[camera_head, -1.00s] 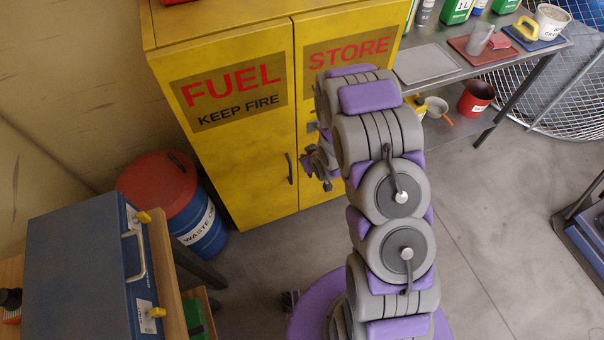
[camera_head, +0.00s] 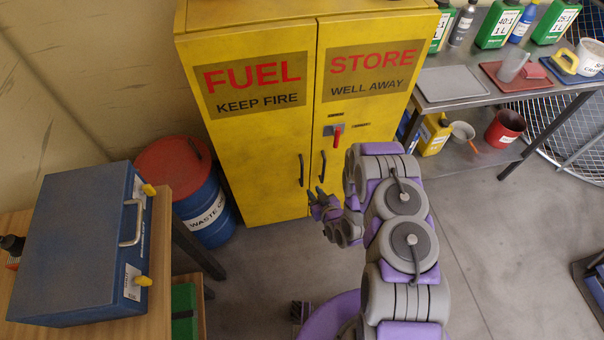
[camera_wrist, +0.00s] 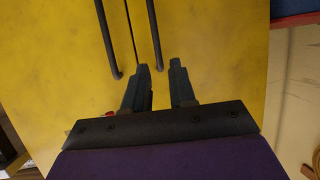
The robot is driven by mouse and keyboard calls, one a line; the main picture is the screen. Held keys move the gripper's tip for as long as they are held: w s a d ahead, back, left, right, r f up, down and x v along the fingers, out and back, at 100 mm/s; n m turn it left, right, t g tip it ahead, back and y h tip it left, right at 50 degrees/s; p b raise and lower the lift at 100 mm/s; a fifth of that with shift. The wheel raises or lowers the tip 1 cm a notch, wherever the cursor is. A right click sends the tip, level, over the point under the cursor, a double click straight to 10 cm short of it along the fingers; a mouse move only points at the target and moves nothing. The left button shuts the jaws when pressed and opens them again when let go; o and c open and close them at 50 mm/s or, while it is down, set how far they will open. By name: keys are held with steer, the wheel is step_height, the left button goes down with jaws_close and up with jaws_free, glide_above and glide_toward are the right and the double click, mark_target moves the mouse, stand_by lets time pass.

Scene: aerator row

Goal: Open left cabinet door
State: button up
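The yellow cabinet has two shut doors. Its left door (camera_head: 258,150) reads FUEL and has a dark vertical handle (camera_head: 301,170) near the middle seam. The right door (camera_head: 365,110) has a similar handle (camera_head: 322,164) and a red lever (camera_head: 337,136). My gripper (camera_head: 316,194) is open and empty, just below and right of the left handle in the head view. The wrist view looks upside down. There the left door's handle (camera_wrist: 153,30) ends in the gap between the open fingertips (camera_wrist: 159,68), with the right handle (camera_wrist: 108,40) beside it. Contact cannot be told.
A blue drum with a red lid (camera_head: 205,210) stands left of the cabinet. A blue case (camera_head: 80,245) lies on a wooden bench at the left front. A metal bench (camera_head: 460,110) with bottles and trays is at the right. Open floor lies in front of the cabinet.

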steer(key=b, duration=0.2)
glide_toward(302, 174)
steer(key=w, duration=0.3)
steer(key=x, duration=0.2)
steer(key=b+x, duration=0.1)
steer(key=x, duration=0.1)
steer(key=s+a+x, duration=0.1)
steer(key=x, duration=0.2)
steer(key=shift+a+f, duration=0.1)
steer(key=shift+f, duration=0.3)
steer(key=shift+w+b, duration=0.3)
steer(key=shift+w, duration=0.3)
steer(key=shift+f, duration=0.1)
steer(key=shift+c, duration=0.6)
jaws_close()
